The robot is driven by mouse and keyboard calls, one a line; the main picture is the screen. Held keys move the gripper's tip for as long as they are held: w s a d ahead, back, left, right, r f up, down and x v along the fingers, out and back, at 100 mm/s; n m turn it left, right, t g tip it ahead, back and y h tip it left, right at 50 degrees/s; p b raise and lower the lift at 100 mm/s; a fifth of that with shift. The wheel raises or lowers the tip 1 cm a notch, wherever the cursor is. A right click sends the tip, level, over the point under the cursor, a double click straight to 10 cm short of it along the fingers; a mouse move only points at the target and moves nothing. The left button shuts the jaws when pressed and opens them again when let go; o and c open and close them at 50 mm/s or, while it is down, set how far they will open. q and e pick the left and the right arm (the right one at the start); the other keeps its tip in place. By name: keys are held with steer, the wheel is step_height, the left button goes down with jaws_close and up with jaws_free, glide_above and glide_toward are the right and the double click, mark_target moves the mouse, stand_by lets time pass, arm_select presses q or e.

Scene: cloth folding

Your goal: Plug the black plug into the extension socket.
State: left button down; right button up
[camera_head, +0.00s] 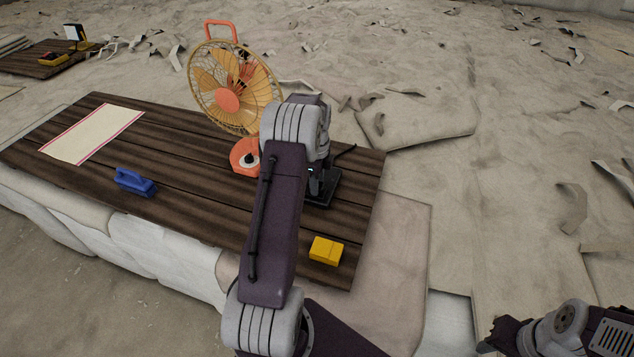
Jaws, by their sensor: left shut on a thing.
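My left arm reaches up across the middle of the view, and its wrist bends down to my left gripper (314,184), which is partly hidden behind the forearm. It is shut on the black plug, which is mostly hidden at the jaws. A black extension socket (325,197) lies on the dark plank table under the gripper, and a dark cable (346,152) shows behind it. Whether the plug touches the socket cannot be seen. Part of my right arm shows at the bottom right corner; its gripper cannot be made out.
An orange fan (228,100) stands at the back of the plank table (200,200), just left of my left wrist. A yellow block (326,251) lies near the front right edge. A blue object (134,182) and a cream cloth (92,134) lie to the left.

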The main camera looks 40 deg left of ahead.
arm_select(q)
steer(key=shift+f, duration=0.1)
steer(key=c, duration=0.9)
jaws_free()
steer(key=shift+c, duration=0.2)
step_height(320, 180, up, 9)
steer(key=b, duration=0.3)
